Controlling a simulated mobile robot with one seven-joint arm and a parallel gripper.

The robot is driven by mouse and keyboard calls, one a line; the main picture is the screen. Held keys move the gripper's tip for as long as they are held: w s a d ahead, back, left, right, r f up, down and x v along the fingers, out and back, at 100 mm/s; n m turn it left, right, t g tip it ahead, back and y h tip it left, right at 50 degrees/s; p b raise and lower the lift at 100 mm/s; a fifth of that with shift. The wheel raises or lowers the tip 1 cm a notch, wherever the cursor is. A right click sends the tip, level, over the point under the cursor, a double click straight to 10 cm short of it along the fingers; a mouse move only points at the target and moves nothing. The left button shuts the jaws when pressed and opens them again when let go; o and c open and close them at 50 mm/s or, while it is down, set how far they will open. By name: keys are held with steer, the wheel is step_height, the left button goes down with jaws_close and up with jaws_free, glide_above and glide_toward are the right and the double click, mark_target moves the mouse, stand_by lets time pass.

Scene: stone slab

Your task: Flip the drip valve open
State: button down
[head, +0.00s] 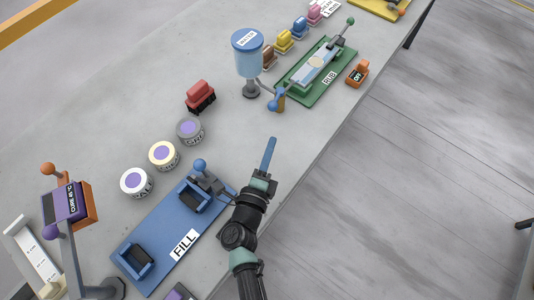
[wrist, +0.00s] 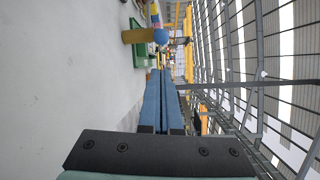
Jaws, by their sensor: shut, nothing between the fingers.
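A blue tank (head: 248,62) with a white label on its lid stands on a dark foot on the stone slab. A thin spout runs from its base to a tan cylinder (head: 281,101) and a small blue ball (head: 272,105), which look like the drip valve and its lever knob. In the wrist view the tan cylinder (wrist: 138,35) lies beyond the fingertips, with the blue ball (wrist: 161,35) at its right end. My gripper (head: 272,142) has long blue fingers, shut and empty, apart from the knob and pointing towards it. The fingers also show in the wrist view (wrist: 160,75).
A green RUB fixture (head: 295,95) stands just beyond the valve, with an orange switch box (head: 357,73) to its right. A blue FILL plate (head: 150,278) with a blue-knobbed lever lies left of my arm. Several tubs and a red block (head: 200,95) stand farther left. The slab's right edge is close.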

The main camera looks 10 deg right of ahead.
steer(key=shift+v, duration=1.55)
